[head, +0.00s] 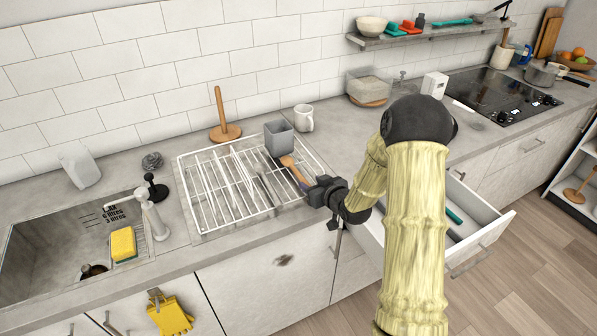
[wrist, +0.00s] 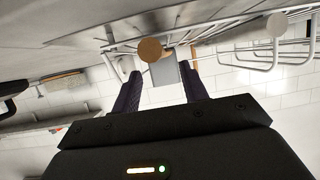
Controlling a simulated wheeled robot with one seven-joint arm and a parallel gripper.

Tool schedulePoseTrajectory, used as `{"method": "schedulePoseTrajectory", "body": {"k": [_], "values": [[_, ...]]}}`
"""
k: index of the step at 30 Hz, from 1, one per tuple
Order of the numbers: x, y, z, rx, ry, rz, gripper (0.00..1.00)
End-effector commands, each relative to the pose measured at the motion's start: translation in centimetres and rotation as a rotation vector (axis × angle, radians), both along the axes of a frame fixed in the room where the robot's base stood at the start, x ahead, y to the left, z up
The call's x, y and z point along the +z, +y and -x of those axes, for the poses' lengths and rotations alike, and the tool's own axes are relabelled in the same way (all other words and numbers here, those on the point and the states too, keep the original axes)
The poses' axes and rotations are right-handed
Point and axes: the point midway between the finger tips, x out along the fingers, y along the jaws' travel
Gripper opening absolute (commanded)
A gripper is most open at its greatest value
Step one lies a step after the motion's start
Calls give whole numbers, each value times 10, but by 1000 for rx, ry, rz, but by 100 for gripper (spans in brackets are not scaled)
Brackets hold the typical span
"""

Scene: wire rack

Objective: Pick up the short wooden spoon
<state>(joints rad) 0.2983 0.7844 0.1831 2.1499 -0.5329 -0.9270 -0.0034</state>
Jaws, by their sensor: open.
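The short wooden spoon (head: 290,166) lies slanted on the right part of the white wire rack (head: 188,205), in front of the grey cup (head: 278,140). Its lower end reaches toward my gripper (head: 311,189), which is at the rack's front right edge. In the wrist view, my gripper (wrist: 163,80) is open, its two dark fingers apart. A round wooden end (wrist: 150,50), seemingly the spoon's, shows just ahead of and between the fingertips, with the grey cup (wrist: 167,73) behind it. I see no contact between fingers and spoon. The wrist view appears upside down.
A white mug (head: 304,118) and a wooden holder (head: 225,131) stand behind the rack. The sink (head: 40,250) is at left. An open drawer (head: 485,237) is at right, below the counter. Rack wires (wrist: 225,22) cross close to the fingers.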

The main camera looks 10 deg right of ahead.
Motion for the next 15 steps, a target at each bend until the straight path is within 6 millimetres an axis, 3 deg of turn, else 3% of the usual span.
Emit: {"method": "schedulePoseTrajectory", "body": {"k": [7, 15], "values": [[-2, 4, -8, 3, 0, 0, 44], [-15, 20, -39, 12, 0, 0, 44]]}}
